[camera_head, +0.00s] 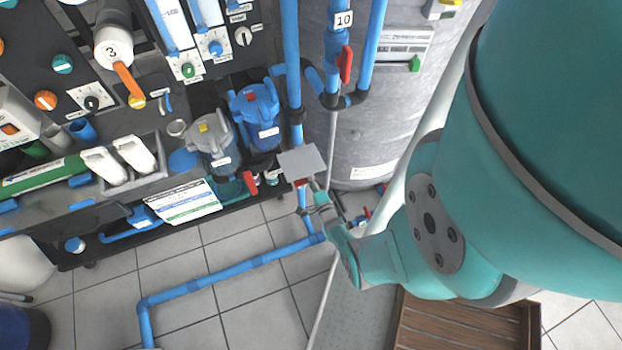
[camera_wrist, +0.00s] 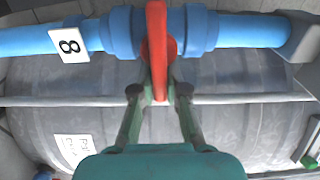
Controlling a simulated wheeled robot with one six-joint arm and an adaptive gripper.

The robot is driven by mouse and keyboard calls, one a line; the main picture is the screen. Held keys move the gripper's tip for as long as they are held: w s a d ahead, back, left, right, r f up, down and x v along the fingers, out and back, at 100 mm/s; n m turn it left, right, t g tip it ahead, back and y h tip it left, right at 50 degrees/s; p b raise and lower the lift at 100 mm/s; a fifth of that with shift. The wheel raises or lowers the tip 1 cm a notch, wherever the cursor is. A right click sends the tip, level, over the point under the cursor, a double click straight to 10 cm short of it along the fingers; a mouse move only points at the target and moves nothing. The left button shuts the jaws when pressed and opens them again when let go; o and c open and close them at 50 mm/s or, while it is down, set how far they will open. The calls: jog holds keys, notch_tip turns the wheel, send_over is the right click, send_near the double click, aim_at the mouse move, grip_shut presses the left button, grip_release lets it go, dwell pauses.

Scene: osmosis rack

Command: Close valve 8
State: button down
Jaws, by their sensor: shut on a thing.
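Valve 8 has a red lever handle (camera_wrist: 157,45) on a blue pipe (camera_wrist: 235,30). A white tag (camera_wrist: 69,45) marked 8 hangs on the pipe to its left in the wrist view. The handle lies across the pipe there, at about a right angle to it. My gripper (camera_wrist: 160,92) has one finger on each side of the handle's near end and is shut on it. In the head view my gripper (camera_head: 316,187) is at the pipe below a blank grey plate (camera_head: 302,160). Little of the handle shows there.
A grey tank (camera_head: 365,130) stands behind the pipes. Valve 10 with a red handle (camera_head: 346,64) is above my gripper. A floor pipe (camera_head: 230,271) runs below.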

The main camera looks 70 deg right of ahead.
jog(key=shift+f, duration=0.1)
dwell(0.4)
jog(key=c, duration=1.2)
grip_release()
jog(key=v, duration=0.7)
jog(key=shift+s+a, duration=0.15)
jog(key=shift+s, duration=0.05)
